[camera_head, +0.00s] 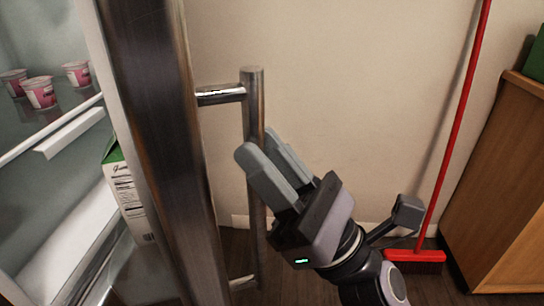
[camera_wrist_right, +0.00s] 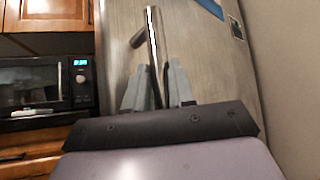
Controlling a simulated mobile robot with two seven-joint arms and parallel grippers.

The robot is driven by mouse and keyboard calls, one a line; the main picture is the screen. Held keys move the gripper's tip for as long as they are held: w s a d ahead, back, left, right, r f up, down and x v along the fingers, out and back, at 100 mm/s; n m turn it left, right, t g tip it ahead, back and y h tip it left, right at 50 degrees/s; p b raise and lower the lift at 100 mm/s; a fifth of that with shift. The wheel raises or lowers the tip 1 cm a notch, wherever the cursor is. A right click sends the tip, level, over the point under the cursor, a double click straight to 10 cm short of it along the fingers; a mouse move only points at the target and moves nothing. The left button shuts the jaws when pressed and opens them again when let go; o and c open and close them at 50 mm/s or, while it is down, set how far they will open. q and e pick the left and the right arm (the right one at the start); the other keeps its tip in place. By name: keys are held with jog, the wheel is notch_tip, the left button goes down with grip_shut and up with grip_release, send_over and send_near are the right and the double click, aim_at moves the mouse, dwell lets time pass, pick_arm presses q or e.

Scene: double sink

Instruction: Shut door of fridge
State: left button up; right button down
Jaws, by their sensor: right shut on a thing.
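The fridge door (camera_head: 160,130) stands open in the head view, seen nearly edge-on, with the fridge interior (camera_head: 60,215) visible to its left. Its metal bar handle (camera_head: 252,92) is on the right side of the door. My right gripper (camera_head: 260,148) is at the handle, shut on the bar. In the right wrist view the handle (camera_wrist_right: 153,45) runs between the two fingers of the gripper (camera_wrist_right: 156,85), with the door's front face (camera_wrist_right: 205,50) behind. My left gripper is not in view.
Pink yogurt cups (camera_head: 40,93) stand on a fridge shelf, and a carton (camera_head: 125,190) is beside the door. A red broom (camera_head: 455,120) leans at the wall near a wooden cabinet (camera_head: 510,190). A microwave (camera_wrist_right: 45,82) shows in the wrist view.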

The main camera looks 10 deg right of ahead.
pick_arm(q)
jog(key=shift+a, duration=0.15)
pick_arm(e)
jog(key=shift+w+a+r, duration=0.1)
jog(key=shift+a, duration=0.05)
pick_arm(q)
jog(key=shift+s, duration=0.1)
pick_arm(e)
jog(key=c, duration=1)
grip_release()
jog(key=shift+a, duration=0.1)
jog(key=shift+o, duration=0.2)
pick_arm(q)
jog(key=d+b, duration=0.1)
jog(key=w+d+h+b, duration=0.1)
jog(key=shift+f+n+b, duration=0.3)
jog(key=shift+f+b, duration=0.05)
jog(key=shift+b, duration=0.05)
pick_arm(e)
jog(key=v, duration=0.7)
